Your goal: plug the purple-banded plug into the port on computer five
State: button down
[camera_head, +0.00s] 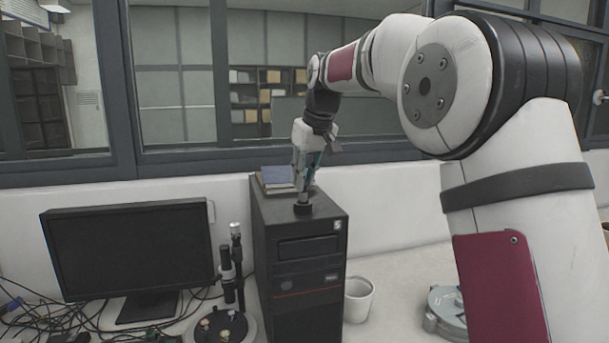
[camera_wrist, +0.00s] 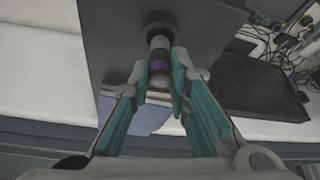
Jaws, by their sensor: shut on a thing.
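My gripper (camera_wrist: 160,90) is shut on the purple-banded plug (camera_wrist: 159,66), its teal-padded fingers on either side of it in the wrist view. The plug's far end meets a round black port (camera_wrist: 159,22) on top of the black computer tower (camera_wrist: 112,45); how deep it sits I cannot tell. In the head view my gripper (camera_head: 304,178) points down over the tower (camera_head: 300,255), right above the black port (camera_head: 303,208). The tower carries a small label marked 5 (camera_head: 337,226).
Books (camera_head: 277,178) lie on the tower's rear top, close to my gripper. A monitor (camera_head: 130,248) and a black instrument (camera_head: 232,265) stand left, with tangled cables (camera_head: 40,318). A white mug (camera_head: 358,298) stands right. A window wall runs behind.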

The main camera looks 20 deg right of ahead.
jog(key=shift+f, duration=0.15)
jog(key=shift+f, duration=0.35)
jog(key=shift+f, duration=0.85)
dwell(0.6)
jog(key=c, duration=0.9)
grip_release()
jog(key=shift+o, duration=0.2)
jog(key=shift+r, duration=3.75)
